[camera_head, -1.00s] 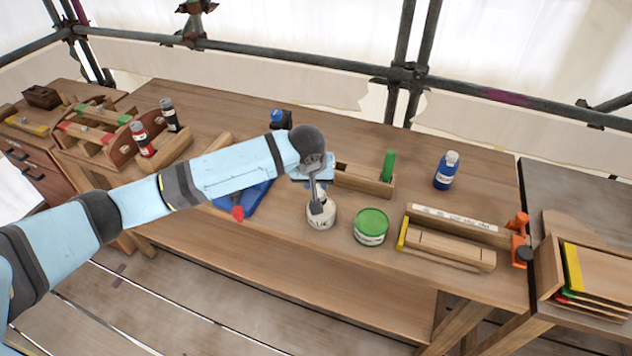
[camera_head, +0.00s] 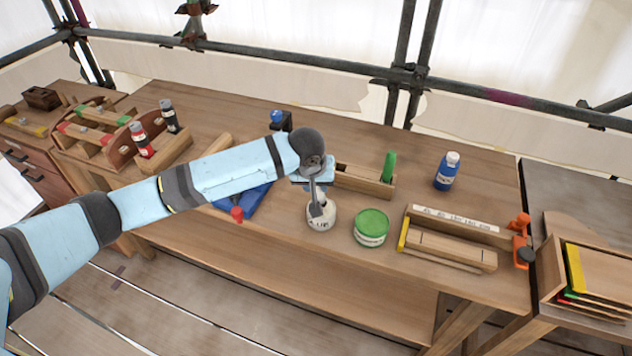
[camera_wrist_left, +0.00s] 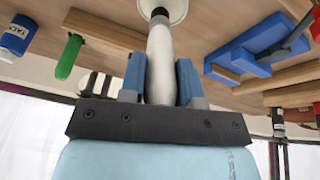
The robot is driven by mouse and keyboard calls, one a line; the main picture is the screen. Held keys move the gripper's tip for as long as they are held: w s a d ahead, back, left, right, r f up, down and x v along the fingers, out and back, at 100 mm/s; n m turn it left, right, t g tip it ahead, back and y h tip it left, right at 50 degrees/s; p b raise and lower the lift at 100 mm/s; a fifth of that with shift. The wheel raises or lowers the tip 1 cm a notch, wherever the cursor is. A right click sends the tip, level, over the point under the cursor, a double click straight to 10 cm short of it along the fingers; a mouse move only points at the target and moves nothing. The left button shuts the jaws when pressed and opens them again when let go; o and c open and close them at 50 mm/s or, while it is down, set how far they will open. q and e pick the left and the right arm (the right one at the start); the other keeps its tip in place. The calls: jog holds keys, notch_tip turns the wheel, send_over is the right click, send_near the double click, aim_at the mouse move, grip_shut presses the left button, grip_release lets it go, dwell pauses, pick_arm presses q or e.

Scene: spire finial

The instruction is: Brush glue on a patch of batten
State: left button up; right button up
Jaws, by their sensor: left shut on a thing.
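My left gripper (camera_wrist_left: 161,80) is shut on the pale handle of a brush (camera_wrist_left: 160,48), which sits between its blue fingers. In the head view the gripper (camera_head: 315,183) is above the white glue pot (camera_head: 321,219), partly hidden by my wrist. The brush's lower end is down at the mouth of the pot; its bristles are hidden. The pot's pale rim also shows in the left wrist view (camera_wrist_left: 164,9). A wooden strip, probably the batten (camera_head: 448,246), lies in a wooden holder (camera_head: 458,225) with a yellow end, to the pot's right. My right gripper is not in view.
A green-lidded tin (camera_head: 371,227) stands close to the pot's right. A blue bottle (camera_head: 447,171) stands further back. A wooden box with a green handle (camera_head: 388,167) is behind the pot, and a blue tool (camera_head: 245,200) lies to its left. An orange clamp (camera_head: 519,239) grips the bench's right end.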

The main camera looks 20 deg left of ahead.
pick_arm(q)
jog(key=shift+f, duration=0.45)
dwell(0.3)
jog(key=shift+s+f+p, duration=0.1)
jog(key=shift+f+p, duration=0.05)
jog(key=shift+p, duration=0.45)
dwell(2.1)
notch_tip(320, 180, up, 4)
jog(key=p, duration=0.4)
jog(key=shift+f, duration=0.25)
notch_tip(320, 180, up, 4)
jog(key=p, duration=0.4)
jog(key=shift+f, duration=0.15)
